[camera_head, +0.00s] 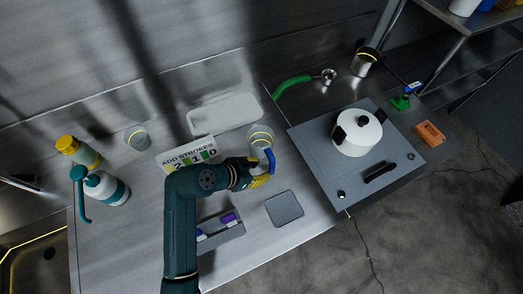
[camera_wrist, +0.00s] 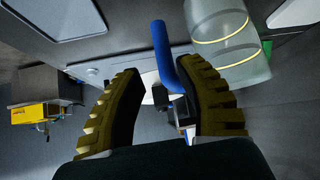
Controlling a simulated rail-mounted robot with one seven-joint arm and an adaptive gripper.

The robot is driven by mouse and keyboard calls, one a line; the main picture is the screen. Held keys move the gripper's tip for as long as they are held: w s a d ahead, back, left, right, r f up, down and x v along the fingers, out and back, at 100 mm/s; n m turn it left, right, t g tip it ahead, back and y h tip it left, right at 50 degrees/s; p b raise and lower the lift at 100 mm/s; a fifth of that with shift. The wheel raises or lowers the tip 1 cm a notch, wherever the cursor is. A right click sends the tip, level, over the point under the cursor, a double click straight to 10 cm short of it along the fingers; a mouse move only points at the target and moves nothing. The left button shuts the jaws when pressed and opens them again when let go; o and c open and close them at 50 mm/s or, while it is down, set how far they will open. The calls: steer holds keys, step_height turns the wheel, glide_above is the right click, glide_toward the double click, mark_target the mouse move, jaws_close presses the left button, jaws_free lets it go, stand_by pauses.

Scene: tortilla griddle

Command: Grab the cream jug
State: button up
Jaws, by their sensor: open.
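The cream jug (camera_head: 260,136) looks like a clear vessel with pale yellow bands and a blue handle (camera_head: 270,160). It stands on the metal counter just beyond my gripper (camera_head: 262,177). In the wrist view the jug (camera_wrist: 228,38) is at the upper right. Its blue handle (camera_wrist: 162,52) shows between the tips of the yellow fingers, nearer the right finger, which hides part of its lower end. My gripper (camera_wrist: 160,70) is open, with no grip on the handle. I cannot tell whether a finger touches it.
A sign (camera_head: 188,154) and a grey tray (camera_head: 232,108) lie behind my arm. A marker tray (camera_head: 222,232) and a dark square pad (camera_head: 285,207) are in front. A griddle plate (camera_head: 310,150) with a white pot (camera_head: 358,138) is right. Bottles (camera_head: 105,187) stand left.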

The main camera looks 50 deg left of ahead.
mark_target(270, 167)
steer(key=x, duration=0.7)
steer(key=shift+w+a+f+b, duration=0.1)
steer(key=shift+w+a+b, duration=0.1)
steer(key=shift+w+b, duration=0.15)
jaws_close()
